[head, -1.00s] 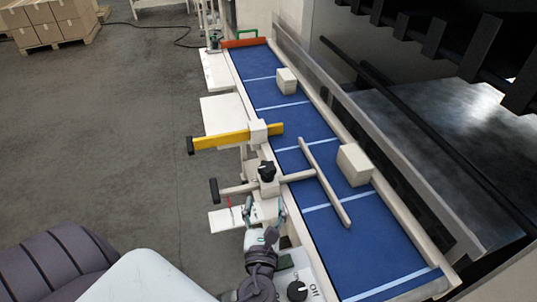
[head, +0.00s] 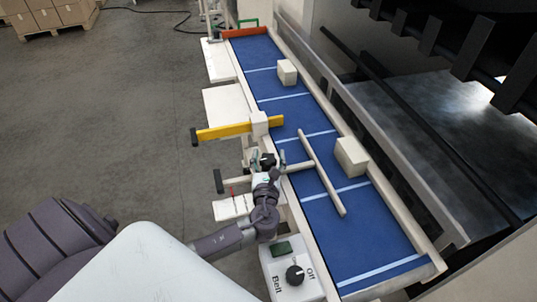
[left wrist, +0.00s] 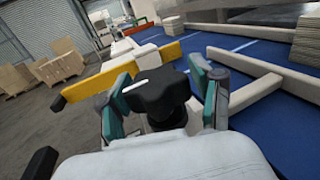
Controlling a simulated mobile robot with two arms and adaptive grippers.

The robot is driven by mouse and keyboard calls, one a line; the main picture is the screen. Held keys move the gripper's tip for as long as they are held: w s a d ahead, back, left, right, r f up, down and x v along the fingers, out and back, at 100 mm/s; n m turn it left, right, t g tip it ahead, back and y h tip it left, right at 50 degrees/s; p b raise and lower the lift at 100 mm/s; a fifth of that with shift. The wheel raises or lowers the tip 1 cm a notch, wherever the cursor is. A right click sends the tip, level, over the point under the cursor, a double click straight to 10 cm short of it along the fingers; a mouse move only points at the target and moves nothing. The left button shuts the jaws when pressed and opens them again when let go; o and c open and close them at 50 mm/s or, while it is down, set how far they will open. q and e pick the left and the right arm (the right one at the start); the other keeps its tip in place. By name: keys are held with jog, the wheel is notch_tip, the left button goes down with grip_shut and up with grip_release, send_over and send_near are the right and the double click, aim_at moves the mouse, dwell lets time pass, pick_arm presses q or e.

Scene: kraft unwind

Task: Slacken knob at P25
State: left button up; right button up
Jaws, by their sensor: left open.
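A black lobed knob (head: 266,161) with a white mark on top sits on the clamp of the cream T-shaped guide (head: 322,174) at the belt's left edge. The knob fills the middle of the left wrist view (left wrist: 157,95). My left gripper (head: 269,158) is open at the knob. In the left wrist view its teal-and-grey fingers (left wrist: 160,90) stand on either side of the knob. A gap shows on the right side; contact on the left cannot be told. A red pointer (head: 232,191) shows by a white plate below the guide's rod. No P25 marking is readable.
The blue belt (head: 355,225) with white lines carries two cream blocks (head: 351,156) (head: 287,72). A yellow bar (head: 225,131) crosses the left rail just beyond the knob. A belt switch (head: 295,274) stands near my forearm. Open floor lies left.

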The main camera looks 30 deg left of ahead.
pick_arm(q)
jog(key=shift+c, duration=1.2)
jog(key=shift+w, duration=0.1)
jog(key=c, duration=0.8)
jog(key=shift+f, duration=0.1)
jog(key=shift+c, duration=0.4)
